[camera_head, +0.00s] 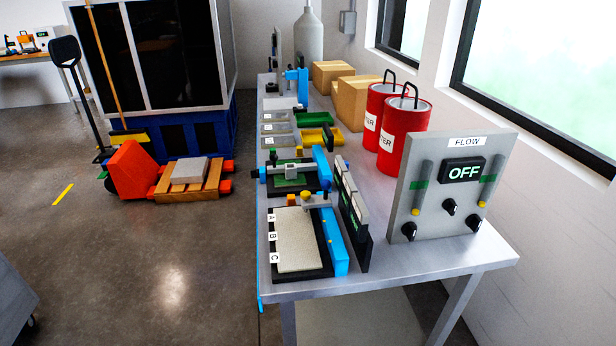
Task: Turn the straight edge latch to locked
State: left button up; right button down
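On the near end of the metal table (400,258) lies a black-framed board with a pale plate (297,240) and labels A, B and C on its left. A blue bar (334,240) with small yellow dots runs along the board's right side. A grey bar with an orange-yellow knob (306,196) sits across the board's far end. I cannot tell which part is the straight edge latch or whether it is locked. Neither of my grippers shows in the head view.
A black rack (353,222) stands right of the board, and a FLOW panel (451,187) reading OFF stands at the table's right. Farther back are red canisters (403,130), boxes (352,101) and trays. A red pallet jack (133,168) stands on the left floor.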

aim_at(254, 173)
jog(key=i+j+z, duration=0.1)
jog(key=i+j, duration=0.55)
jog(key=j, duration=0.25)
jog(key=i+j+z, duration=0.15)
jog(key=i+j, duration=0.15)
jog(key=j, duration=0.15)
